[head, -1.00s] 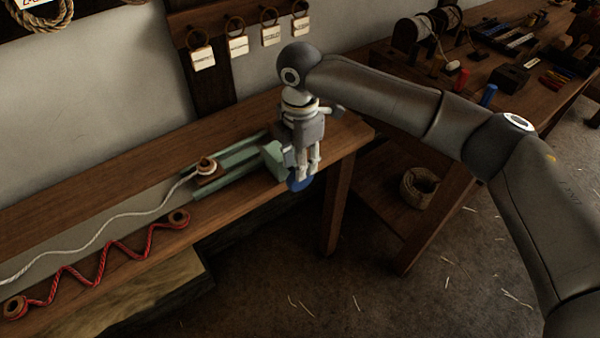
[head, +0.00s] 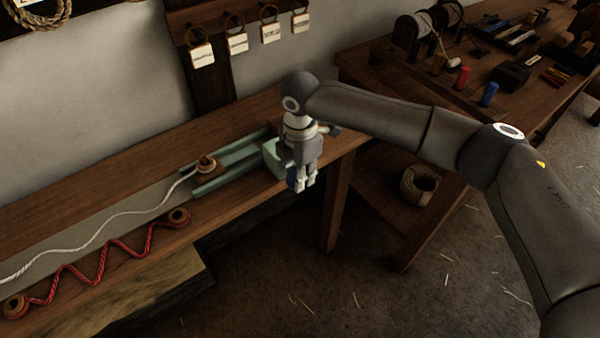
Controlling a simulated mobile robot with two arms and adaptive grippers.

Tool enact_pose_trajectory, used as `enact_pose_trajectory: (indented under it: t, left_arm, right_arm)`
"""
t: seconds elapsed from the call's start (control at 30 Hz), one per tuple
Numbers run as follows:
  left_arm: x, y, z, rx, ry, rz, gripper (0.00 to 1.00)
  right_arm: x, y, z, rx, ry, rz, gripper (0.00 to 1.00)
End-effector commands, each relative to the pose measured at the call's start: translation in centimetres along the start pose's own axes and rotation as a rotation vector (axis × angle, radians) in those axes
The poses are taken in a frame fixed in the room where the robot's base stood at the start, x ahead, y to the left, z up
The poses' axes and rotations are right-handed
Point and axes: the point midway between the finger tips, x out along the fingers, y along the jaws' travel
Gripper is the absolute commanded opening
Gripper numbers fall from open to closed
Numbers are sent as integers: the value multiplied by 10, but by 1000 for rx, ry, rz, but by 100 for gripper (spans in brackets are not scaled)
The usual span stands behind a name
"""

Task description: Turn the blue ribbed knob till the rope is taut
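The blue ribbed knob (head: 291,178) sits at the front end of a pale green slide mechanism (head: 233,165) on the bench. It shows only as a small blue patch, mostly hidden by my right gripper (head: 306,183). The fingers point down at the knob, close together; whether they grip it is hidden. The white rope (head: 100,228) runs from a wooden piece with a hook (head: 206,165) on the slide to the left edge of the picture. It lies in slack waves. My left gripper is out of view.
A red rope (head: 100,265) zigzags along the bench front between two wooden spools. Tags on rings (head: 237,42) hang on the wall behind. A second table (head: 440,85) at right holds spools and tools. A rope coil (head: 418,185) lies beneath it.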

Motion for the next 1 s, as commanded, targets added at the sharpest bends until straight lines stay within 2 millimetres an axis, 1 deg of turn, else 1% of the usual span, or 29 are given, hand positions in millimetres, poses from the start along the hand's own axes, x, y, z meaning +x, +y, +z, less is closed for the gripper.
enact_pose_trajectory:
  t: [0.27,0.43,0.57,0.73,1.0]
  left_arm:
    - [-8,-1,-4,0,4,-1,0]
    - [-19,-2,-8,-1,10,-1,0]
    - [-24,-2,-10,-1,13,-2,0]
    - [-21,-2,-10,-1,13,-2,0]
    - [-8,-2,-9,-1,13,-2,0]
  right_arm:
    - [-2,-1,0,1,50,-3,0]
    - [-2,-1,1,6,146,-4,0]
    - [0,-1,2,6,244,-4,0]
    - [2,0,2,5,372,-2,0]
    - [4,0,4,3,533,-1,0]
